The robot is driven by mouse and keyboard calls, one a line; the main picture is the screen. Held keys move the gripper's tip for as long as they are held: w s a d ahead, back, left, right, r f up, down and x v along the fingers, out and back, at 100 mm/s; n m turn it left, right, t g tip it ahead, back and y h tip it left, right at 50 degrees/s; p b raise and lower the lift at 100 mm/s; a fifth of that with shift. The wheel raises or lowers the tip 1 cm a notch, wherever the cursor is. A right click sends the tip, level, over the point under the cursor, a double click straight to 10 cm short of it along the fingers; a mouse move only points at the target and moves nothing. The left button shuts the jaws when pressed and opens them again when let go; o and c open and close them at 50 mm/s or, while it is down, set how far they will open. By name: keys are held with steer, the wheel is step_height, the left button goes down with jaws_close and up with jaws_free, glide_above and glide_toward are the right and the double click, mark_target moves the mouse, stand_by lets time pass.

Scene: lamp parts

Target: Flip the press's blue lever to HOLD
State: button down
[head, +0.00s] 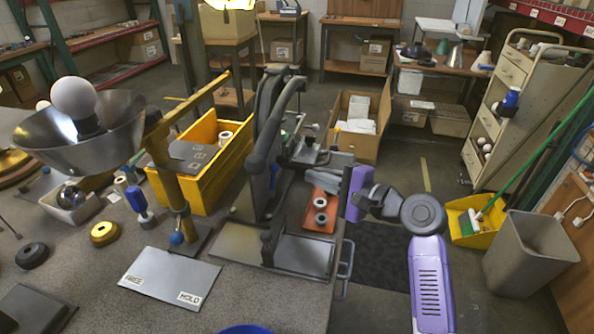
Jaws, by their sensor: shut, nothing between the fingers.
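The yellow press (162,135) stands on the grey bench at left, with a post and a long slanted arm. The lever's blue ball knob (176,239) is low at the post's foot, behind a pale card (165,278) marked FREE at left and HOLD at right. The knob is nearer the HOLD side in the picture, but I cannot tell which setting it is in. My gripper (328,180), with a purple body, is right of the lever and well apart from it, near the bench's right edge. It is shut and empty; its fingers are hard to make out.
A dark clamp-like machine (268,140) on a metal base stands between lever and gripper. A metal bowl (75,135) with a white bulb (73,98) is at left. A yellow bin (205,170) stands behind the post. An orange tray (320,212) holds rings.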

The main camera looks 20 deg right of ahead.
mark_target(272, 179)
steer(key=x, duration=0.9)
steer(key=shift+w, duration=0.2)
steer(key=shift+s+a+n+b, duration=0.15)
steer(key=shift+a+n+b, duration=0.2)
steer(key=shift+b, duration=0.3)
steer(key=shift+t, duration=0.3)
steer(key=s+a+r+n+t+y+b, duration=0.1)
steer(key=s+a+n+t+y+b, duration=0.1)
steer(key=s+n+b, duration=0.3)
steer(key=a+n+t+b, duration=0.1)
steer(key=n+b, duration=0.3)
steer(key=b, duration=0.7)
steer(key=shift+a+y, duration=0.2)
steer(key=shift+y, duration=0.2)
steer(key=shift+a, duration=0.1)
